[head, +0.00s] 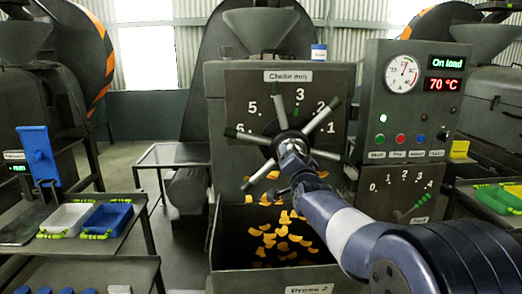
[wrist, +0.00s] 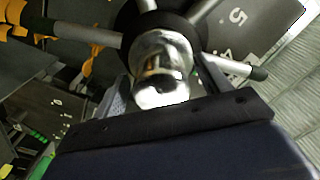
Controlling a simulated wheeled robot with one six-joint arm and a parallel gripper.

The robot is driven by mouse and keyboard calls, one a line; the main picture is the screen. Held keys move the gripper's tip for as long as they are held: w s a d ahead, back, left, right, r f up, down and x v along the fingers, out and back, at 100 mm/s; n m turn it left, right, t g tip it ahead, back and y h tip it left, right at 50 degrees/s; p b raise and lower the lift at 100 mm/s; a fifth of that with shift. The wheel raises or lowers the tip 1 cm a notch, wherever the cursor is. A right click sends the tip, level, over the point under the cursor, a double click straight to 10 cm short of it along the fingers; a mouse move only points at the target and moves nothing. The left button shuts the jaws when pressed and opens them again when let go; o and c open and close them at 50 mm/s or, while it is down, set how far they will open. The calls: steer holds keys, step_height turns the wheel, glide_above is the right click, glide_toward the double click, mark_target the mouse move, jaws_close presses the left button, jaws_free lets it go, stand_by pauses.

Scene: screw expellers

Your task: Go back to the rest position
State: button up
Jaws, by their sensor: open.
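My gripper (head: 290,158) is at the hub of the spoked choke handwheel (head: 328,115) on the front of Press 2. My arm reaches in from the lower right in the head view.
Below the wheel is an open bin (head: 225,240) with orange pieces falling into it. Left is a bench with a white tray (head: 66,218) and a blue tray (head: 106,218).

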steer(key=s+b, duration=0.2)
steer(key=s, duration=0.8)
steer(key=w+p, duration=0.2)
steer(key=w, duration=0.8)
steer(key=shift+w+r+p, duration=0.1)
steer(key=shift+w+p, duration=0.2)
steer(key=shift+p, duration=0.1)
steer(key=shift+w+r+p, duration=0.1)
steer(key=shift+w+p, duration=0.25)
steer(key=shift+p, duration=0.05)
steer(key=shift+s+r+n+p, duration=0.1)
steer(key=shift+n+p, duration=0.6)
steer(key=shift+p, duration=0.25)
steer(key=n+p, duration=0.4)
steer(key=p, duration=0.4)
steer(key=shift+n, duration=0.3)
steer(key=s+b, duration=0.4)
steer(key=s, duration=0.6)
steer(key=shift+s+d+f, duration=0.35)
steer(key=shift+s, duration=0.05)
